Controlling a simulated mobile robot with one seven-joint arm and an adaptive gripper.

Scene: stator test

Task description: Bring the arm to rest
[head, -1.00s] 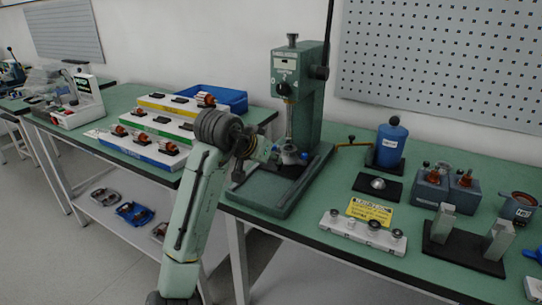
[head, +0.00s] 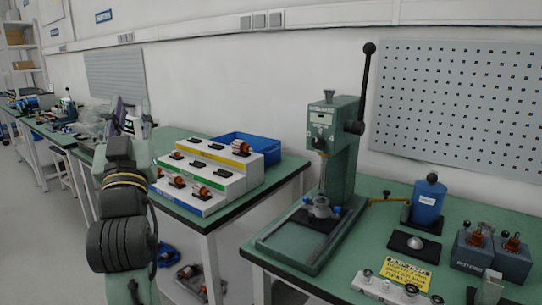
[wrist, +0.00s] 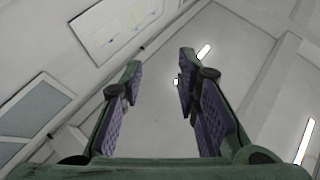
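My gripper (wrist: 160,85) shows in the wrist view with its two purple-padded fingers wide apart and nothing between them. It points up at the ceiling and wall. In the head view my arm is folded upright at the left, in front of the tables. My arm is clear of the press.
A stepped rack (head: 212,170) with copper-wound parts and a blue bin (head: 248,148) stand on the middle table. The right table holds a blue canister (head: 427,203), a yellow label (head: 408,273) and motor blocks (head: 490,257). A pegboard (head: 465,110) hangs behind. Floor shows at left.

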